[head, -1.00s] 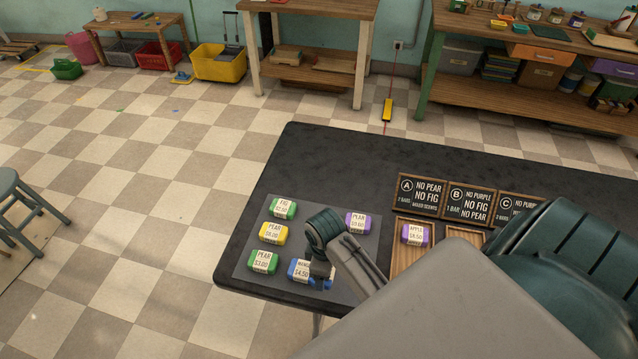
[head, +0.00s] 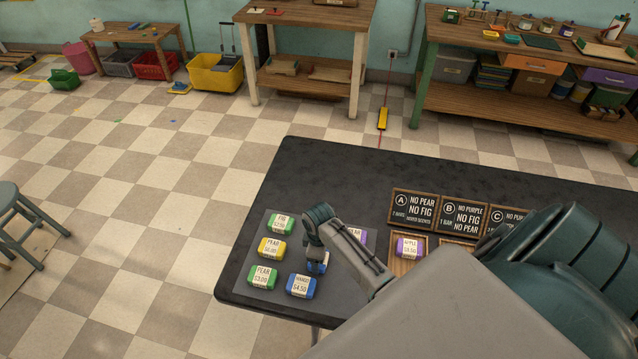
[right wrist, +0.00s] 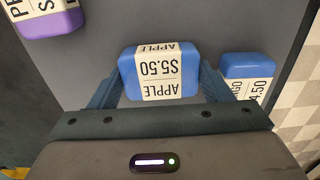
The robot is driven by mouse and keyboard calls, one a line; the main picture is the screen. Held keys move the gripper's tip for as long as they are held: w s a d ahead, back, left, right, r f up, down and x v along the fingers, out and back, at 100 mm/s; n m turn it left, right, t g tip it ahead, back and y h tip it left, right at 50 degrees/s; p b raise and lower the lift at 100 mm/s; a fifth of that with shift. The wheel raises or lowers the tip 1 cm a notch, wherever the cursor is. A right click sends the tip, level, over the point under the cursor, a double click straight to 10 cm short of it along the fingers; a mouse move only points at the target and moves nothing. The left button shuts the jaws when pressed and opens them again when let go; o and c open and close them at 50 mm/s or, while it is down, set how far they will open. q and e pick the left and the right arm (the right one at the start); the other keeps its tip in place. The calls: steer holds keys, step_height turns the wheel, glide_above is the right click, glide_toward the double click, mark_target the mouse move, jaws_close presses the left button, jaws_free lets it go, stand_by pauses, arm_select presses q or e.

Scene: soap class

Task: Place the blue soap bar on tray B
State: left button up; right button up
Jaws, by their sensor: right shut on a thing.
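My right gripper (head: 317,268) is shut on a blue soap bar (right wrist: 127,73) labelled Apple $5.50, over the grey mat. In the head view the gripper mostly hides this bar. A second blue bar (head: 301,287), labelled Mango $4.50, lies on the mat just in front of the gripper; it also shows at the right of the right wrist view (right wrist: 247,66). Tray B (head: 458,242) is the wooden tray below sign B (head: 463,213); my arm hides most of it. My left gripper is not in view.
The mat (head: 247,268) also bears a green Fig bar (head: 281,224), a yellow Pear bar (head: 272,248), a green Pear bar (head: 262,277) and a purple Pear bar (right wrist: 45,22). Tray A (head: 402,266) holds a purple Apple bar (head: 410,248). Sign C (head: 508,220) stands at right.

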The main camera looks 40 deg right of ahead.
steer(key=shift+f, duration=0.15)
steer(key=o, duration=1.1)
